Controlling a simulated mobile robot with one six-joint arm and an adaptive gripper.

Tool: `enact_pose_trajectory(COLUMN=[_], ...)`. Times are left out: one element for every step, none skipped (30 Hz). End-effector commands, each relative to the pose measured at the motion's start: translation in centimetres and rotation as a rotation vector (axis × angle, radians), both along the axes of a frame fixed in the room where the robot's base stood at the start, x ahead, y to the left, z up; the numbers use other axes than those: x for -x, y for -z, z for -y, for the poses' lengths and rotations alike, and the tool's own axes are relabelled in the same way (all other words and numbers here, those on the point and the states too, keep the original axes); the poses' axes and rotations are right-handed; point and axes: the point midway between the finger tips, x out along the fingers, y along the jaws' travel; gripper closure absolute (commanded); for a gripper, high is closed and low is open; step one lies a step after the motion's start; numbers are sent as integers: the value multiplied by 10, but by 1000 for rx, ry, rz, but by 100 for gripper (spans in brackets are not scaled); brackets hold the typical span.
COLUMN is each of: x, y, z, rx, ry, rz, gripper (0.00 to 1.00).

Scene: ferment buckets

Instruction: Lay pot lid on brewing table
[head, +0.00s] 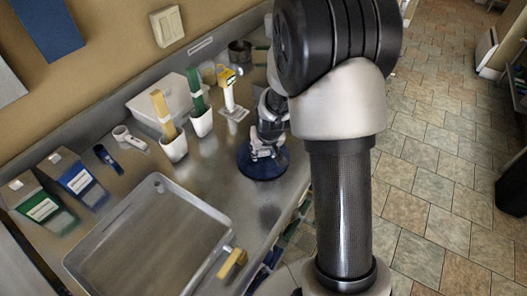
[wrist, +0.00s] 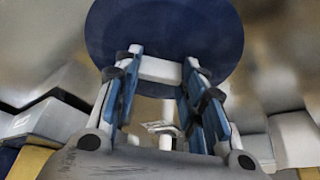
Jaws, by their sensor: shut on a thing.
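The pot lid is a round dark blue disc (head: 262,168) with a pale handle, over the right part of the steel brewing table (head: 205,172) in the head view. In the wrist view the lid (wrist: 165,28) fills the top middle. My gripper (head: 261,150) comes down on the lid from above, and its fingers (wrist: 163,72) are shut on the pale handle. The lid looks about level. I cannot tell whether its underside touches the table. My arm hides part of the table's right side.
A large grey tray (head: 93,240) takes up the table's front left, with a yellow-handled tool (head: 232,263) at its right corner. Green (head: 40,207) and blue (head: 79,182) cartons stand at left. White holders (head: 174,147), a white box (head: 165,99) and a metal pot (head: 240,53) line the back.

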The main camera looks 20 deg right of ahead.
Motion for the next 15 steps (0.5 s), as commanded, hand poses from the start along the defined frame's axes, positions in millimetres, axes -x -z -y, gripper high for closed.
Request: enact_pose_trajectory(x=[-1,-1,-1,-1,-1,-1,-1,-1,-1,0,0,0,0,0,0], y=[-2,-2,-2,-2,-2,-1,0,1,3,2,2,2,2,2,2], z=[0,0,0,0,0,0,0,0,0,0,0,0,0,0,0], rx=[1,1,0,0,0,0,0,1,1,1,1,1,1,1,1], ry=[0,0,0,0,0,0,0,-1,-1,-1,-1,-1,-1,-1,-1], rz=[3,3,2,2,2,2,2,2,2,1,1,1,1,1,1], gripper=[88,88,88,88,88,88,88,88,88,61,59,56,54,52,50])
